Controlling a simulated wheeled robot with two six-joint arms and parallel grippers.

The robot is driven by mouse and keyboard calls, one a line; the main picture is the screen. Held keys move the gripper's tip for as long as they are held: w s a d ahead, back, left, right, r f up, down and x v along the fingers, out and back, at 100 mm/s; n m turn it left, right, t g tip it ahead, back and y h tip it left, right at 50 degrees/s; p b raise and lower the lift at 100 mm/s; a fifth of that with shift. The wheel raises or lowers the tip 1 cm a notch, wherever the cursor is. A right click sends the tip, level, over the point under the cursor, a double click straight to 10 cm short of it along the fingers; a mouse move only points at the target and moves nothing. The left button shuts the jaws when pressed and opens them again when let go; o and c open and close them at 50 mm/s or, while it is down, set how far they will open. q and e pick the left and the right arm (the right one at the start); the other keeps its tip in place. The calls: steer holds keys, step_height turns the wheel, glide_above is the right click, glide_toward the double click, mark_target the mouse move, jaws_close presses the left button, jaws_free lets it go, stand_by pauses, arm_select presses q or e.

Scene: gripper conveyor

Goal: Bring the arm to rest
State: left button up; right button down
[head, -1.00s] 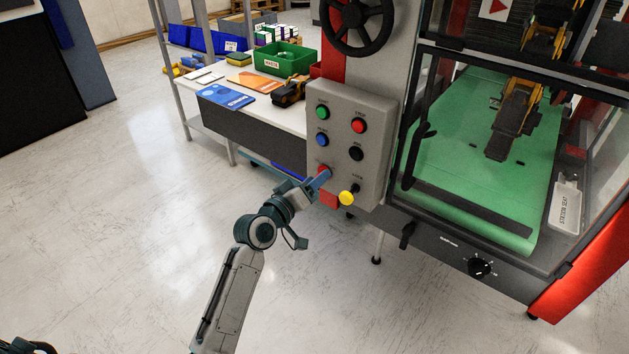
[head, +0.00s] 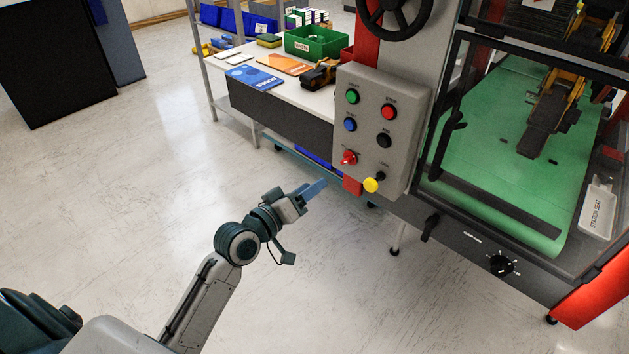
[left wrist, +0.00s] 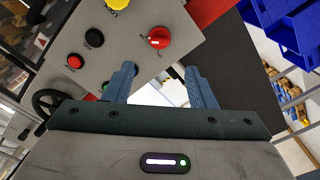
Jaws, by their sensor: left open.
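My left gripper (head: 313,189) is open and empty in the head view, in free air left of the grey control panel (head: 369,107) and a little below its red rotary knob (head: 349,158). Its two blue fingers also show apart in the left wrist view (left wrist: 165,85), with nothing between them. In that view the panel (left wrist: 125,45) and the red knob (left wrist: 159,38) lie beyond the fingers. My right gripper is not in view.
A yellow knob (head: 371,185) sticks out at the panel's lower edge. A worktable (head: 285,107) with a green bin (head: 312,43) stands behind. A glazed machine with a green conveyor (head: 500,140) stands at right. The floor at left is clear.

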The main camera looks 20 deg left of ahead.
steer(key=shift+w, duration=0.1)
arm_select(q)
steer(key=s+a+f+m+g+y+p, duration=0.1)
steer(key=s+a+f+g+y+p, duration=0.2)
steer(key=f, duration=1.4)
steer(key=s+a+f+g+y, duration=0.2)
steer(key=s+a+f+g, duration=0.15)
steer(key=f, duration=1.35)
steer(key=s+f+m+g, duration=0.1)
steer(key=s+f+g, duration=0.2)
steer(key=s+f, duration=0.4)
steer(key=s+a+f+m+g+y+p, duration=0.1)
steer(key=s+f+g, duration=0.2)
steer(key=s+f, duration=0.5)
steer(key=s+f+m+g+y+p, duration=0.1)
steer(key=s+f, duration=0.7)
steer(key=s, duration=1)
steer(key=shift+s+a+m+g, duration=0.15)
steer(key=shift+s+m+g, duration=0.35)
steer(key=shift+g, duration=0.55)
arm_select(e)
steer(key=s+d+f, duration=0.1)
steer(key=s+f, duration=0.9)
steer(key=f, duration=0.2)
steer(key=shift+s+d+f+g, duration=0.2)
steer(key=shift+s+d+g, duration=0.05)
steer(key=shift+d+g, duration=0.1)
arm_select(q)
steer(key=shift+w, duration=0.1)
